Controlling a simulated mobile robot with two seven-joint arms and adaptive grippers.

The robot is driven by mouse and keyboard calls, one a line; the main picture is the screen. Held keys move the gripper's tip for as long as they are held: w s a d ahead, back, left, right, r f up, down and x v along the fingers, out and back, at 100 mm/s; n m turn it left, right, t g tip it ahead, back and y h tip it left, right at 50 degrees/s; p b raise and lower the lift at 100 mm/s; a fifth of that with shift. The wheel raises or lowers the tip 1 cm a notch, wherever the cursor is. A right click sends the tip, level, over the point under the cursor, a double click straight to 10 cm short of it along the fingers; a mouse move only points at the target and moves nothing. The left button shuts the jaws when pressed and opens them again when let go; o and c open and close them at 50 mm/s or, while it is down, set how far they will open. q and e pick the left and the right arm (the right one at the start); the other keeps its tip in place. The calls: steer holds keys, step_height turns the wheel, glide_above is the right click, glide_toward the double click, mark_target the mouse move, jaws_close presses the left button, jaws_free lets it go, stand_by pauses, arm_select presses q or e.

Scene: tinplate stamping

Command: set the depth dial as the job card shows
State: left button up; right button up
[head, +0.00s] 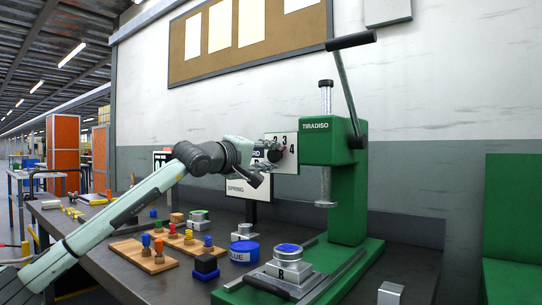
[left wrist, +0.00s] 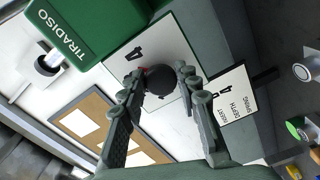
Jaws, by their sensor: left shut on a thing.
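The depth dial is a black knob (left wrist: 160,80) on a white plate (head: 291,160) at the left side of the green press. In the head view the digits 2, 3 and 4 show on the plate; the rest is hidden behind my gripper. My left gripper (head: 268,154) is at the dial, its fingers on either side of the knob and shut on it. A small red mark shows at the knob's edge in the left wrist view, but I cannot tell which number it points to. The job card (head: 236,189) stands below, partly covered; "SPRING" is readable there, and "INSERT", "DEPTH" in the left wrist view.
The green press (head: 347,190) with its long lever (head: 347,85) stands right of the dial. A grey block (head: 390,293) lies at the front right.

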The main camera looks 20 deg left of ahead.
arm_select(q)
steer(key=shift+m, duration=1.6)
steer(key=shift+f+m+p, duration=0.1)
steer(key=shift+m+p, duration=0.25)
steer(key=shift+m, duration=0.35)
arm_select(e)
steer(key=shift+f, duration=1)
steer(key=shift+a+f, duration=0.1)
steer(key=shift+f, duration=0.1)
